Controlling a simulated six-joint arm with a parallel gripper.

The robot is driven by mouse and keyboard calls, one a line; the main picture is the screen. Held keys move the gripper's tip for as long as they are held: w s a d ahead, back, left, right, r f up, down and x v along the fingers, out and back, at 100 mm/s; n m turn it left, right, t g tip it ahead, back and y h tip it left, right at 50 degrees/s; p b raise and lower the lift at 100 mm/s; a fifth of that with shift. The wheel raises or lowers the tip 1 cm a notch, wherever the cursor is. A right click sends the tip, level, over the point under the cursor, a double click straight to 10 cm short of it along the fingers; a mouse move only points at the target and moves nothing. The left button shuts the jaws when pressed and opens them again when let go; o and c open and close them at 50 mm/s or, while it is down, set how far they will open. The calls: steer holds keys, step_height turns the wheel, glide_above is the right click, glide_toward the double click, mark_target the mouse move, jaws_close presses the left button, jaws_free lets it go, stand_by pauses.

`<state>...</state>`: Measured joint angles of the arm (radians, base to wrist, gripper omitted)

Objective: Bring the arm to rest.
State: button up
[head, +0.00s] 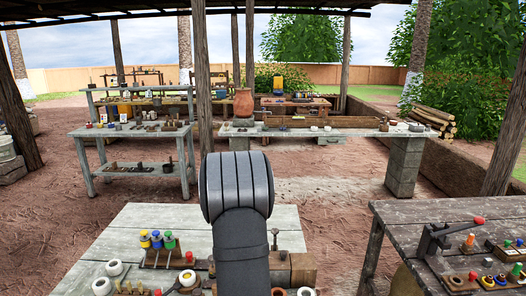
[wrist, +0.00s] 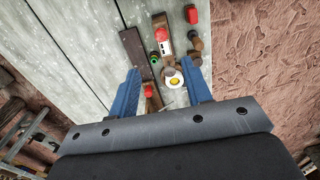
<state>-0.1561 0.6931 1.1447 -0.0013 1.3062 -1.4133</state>
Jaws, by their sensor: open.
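In the wrist view my gripper (wrist: 160,67) has two blue fingers spread wide apart, with nothing held between them. Beyond the fingers lies a pale plank tabletop (wrist: 85,45) with small items on it. In the head view the dark, rounded links of my arm stand upright in the middle foreground over the front table (head: 135,225). My gripper does not show in the head view.
The wrist view shows a dark block (wrist: 133,50), a red-topped piece (wrist: 161,35) and a white-and-yellow round piece (wrist: 174,78) near the fingers. In the head view, a dark table (head: 400,215) stands right and a grey bench (head: 130,130) behind left. Bare ground lies between.

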step_height(320, 180, down, 14)
steer(key=shift+s+r, duration=0.1)
steer(key=shift+r, duration=0.05)
steer(key=a, duration=1)
step_height(320, 180, up, 17)
steer(key=shift+d+f+y, duration=1.5)
steer(key=shift+f+y, duration=0.2)
steer(key=shift+y, duration=0.4)
